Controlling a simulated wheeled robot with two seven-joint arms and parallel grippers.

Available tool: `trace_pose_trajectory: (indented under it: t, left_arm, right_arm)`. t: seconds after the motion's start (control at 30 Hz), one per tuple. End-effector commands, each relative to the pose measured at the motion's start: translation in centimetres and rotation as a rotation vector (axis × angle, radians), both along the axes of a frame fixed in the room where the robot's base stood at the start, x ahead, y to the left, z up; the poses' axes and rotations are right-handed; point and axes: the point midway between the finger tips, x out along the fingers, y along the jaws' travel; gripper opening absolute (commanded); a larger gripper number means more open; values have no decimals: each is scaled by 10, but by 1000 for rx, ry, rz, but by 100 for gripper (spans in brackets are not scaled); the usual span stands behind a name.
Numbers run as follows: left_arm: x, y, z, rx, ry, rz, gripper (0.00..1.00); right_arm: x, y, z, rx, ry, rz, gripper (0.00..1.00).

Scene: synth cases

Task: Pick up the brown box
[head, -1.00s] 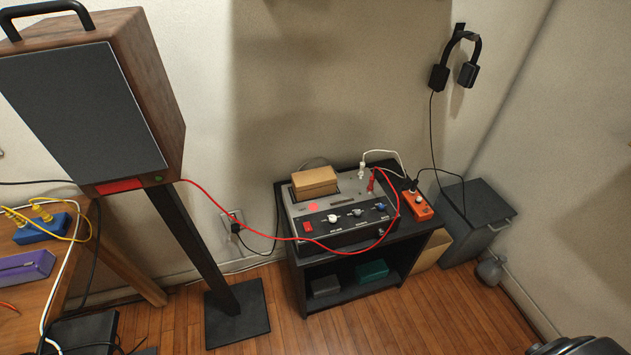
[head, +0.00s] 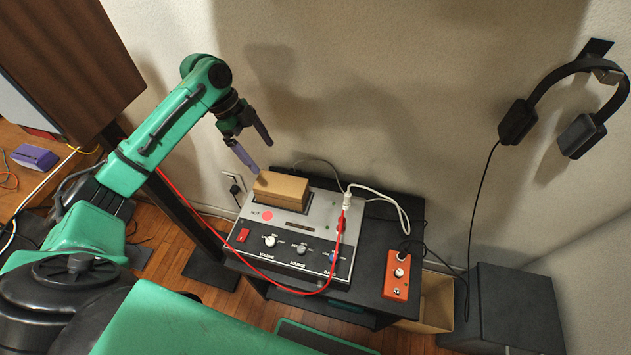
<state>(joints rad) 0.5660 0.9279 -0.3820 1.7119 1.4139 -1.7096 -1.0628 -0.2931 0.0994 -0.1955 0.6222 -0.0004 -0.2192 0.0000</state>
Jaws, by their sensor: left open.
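A small brown box (head: 280,187) sits on top of a grey amplifier-like device (head: 295,238) with knobs and a red switch. My left gripper (head: 263,158) is open and empty, just above and behind the box. One finger points down close to the box's back left corner; I cannot tell whether it touches. The other finger is farther back, near the wall. My right gripper is not in view.
The device stands on a black shelf unit (head: 400,225). A red cable and a white cable rise from its right side. An orange box (head: 396,276) sits to the right. An open cardboard box (head: 433,298) stands beside the unit. Headphones (head: 560,110) hang on the wall.

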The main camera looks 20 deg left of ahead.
Motion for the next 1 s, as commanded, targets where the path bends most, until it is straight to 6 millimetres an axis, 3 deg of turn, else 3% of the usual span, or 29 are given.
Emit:
trace_pose_trajectory:
  t: [0.3, 0.7, 0.93, 0.97, 1.0]
  left_arm:
    - [0, -28, -68, -3, 6, 1, 100]
    - [2, -52, -129, -2, 6, 3, 100]
    - [3, -54, -134, 0, 3, 3, 100]
    - [3, -54, -134, 0, 3, 3, 96]
    - [3, -54, -134, -1, 3, 3, 81]
  right_arm:
    - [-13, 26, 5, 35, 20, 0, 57]
    - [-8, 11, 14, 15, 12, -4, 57]
    - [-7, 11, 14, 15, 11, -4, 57]
    - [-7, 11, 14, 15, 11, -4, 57]
    - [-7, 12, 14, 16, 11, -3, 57]
